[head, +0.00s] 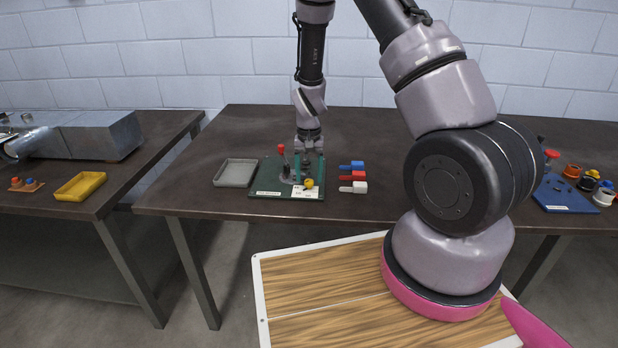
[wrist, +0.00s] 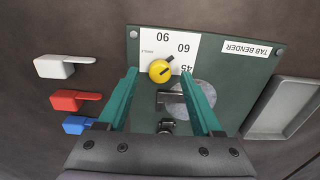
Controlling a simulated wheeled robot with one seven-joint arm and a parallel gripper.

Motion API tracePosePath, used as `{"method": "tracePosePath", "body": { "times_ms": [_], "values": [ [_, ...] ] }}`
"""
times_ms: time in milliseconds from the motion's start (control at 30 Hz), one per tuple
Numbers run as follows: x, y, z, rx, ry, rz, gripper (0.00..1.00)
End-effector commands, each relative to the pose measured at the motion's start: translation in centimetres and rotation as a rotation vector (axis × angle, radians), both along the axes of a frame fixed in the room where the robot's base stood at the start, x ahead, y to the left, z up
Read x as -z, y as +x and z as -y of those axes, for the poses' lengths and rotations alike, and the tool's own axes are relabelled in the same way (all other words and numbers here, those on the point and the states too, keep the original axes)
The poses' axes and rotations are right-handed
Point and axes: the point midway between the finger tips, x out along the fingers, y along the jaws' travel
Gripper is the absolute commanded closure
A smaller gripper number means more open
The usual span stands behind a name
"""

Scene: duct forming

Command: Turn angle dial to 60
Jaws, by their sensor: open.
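The yellow angle dial (wrist: 158,72) sits on the plate of the green tab bender (wrist: 232,75). Its black pointer (wrist: 169,59) points up and right in the wrist view, roughly toward the printed 60 (wrist: 183,47). The white scale label (wrist: 155,50) also carries 90 and 45. My gripper (wrist: 160,73) is open, with one teal finger on each side of the dial and a visible gap on both sides. In the head view, my gripper (head: 309,170) points down over the bender (head: 262,185), just behind the dial (head: 308,183). Height above the plate is unclear.
A red-knobbed lever (head: 281,150) stands on the bender's left in the head view. A grey tray (head: 235,173) lies left of the bender. Blue (head: 351,166), red (head: 352,176) and white (head: 354,187) pieces lie to its right. The dark table (head: 220,205) is clear behind.

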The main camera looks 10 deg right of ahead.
Motion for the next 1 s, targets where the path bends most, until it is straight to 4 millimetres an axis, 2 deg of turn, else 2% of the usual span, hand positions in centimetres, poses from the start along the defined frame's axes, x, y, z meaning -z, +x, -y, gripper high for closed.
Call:
{"method": "tracePosePath", "body": {
  "times_ms": [300,433,600,900,1000],
  "values": [
    [-6.5,0.1,-0.1,-0.003,0.001,0.006,0.33],
    [-8.3,0.1,0.0,-0.001,0.001,0.004,0.33],
    [-9.5,0.0,0.0,-0.001,0.000,0.002,0.33],
    [-9.6,0.0,0.0,-0.001,0.000,0.002,0.33],
    [-10.4,0.0,0.1,0.003,0.009,0.011,0.33]
  ]
}}
